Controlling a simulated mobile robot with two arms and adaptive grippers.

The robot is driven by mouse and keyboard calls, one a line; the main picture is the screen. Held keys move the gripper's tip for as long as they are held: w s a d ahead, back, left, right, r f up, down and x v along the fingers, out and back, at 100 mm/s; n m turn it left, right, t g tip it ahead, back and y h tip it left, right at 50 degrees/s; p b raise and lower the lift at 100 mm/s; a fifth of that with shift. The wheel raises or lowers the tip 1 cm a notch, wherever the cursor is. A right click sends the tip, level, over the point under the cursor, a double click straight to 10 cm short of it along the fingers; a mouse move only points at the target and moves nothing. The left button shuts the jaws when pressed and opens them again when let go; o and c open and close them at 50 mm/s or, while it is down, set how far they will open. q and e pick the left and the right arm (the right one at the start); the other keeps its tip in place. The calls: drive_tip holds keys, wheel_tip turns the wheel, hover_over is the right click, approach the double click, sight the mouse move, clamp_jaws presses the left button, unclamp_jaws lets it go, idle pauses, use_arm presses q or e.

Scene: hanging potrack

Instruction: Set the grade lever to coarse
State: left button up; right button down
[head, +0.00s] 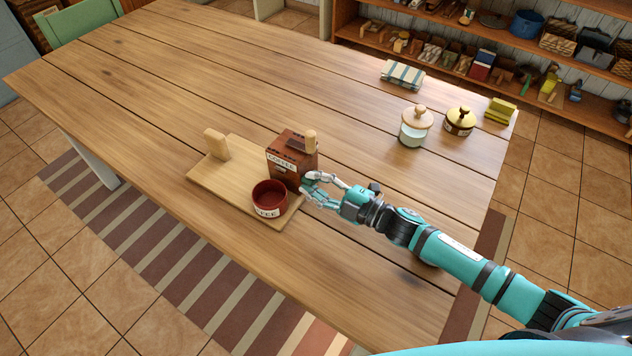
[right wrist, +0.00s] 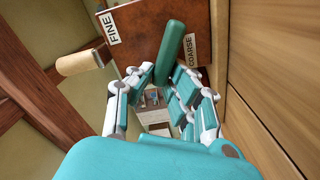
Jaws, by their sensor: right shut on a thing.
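The coffee grinder (head: 283,172), a dark red-brown wooden box with a COFFEE label, stands on a wooden board (head: 215,183). In the right wrist view its side panel (right wrist: 148,30) carries a FINE label (right wrist: 113,29) at the left and a COARSE label (right wrist: 191,51) at the right. The teal grade lever (right wrist: 172,45) lies between the labels, nearer COARSE. My right gripper (head: 310,188) is at the grinder's right side; in the wrist view its fingers (right wrist: 163,80) are closed around the lever's near end. The lever is hidden in the head view. My left gripper is out of view.
A red cup (head: 269,194) stands on the board before the grinder. Lidded jars (head: 415,127) and a folded cloth (head: 402,74) are farther back. The table's left is clear.

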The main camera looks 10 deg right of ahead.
drive_tip(key=shift+f+n, duration=0.1)
drive_tip(key=shift+n, duration=0.2)
drive_tip(key=c, duration=1.3)
unclamp_jaws()
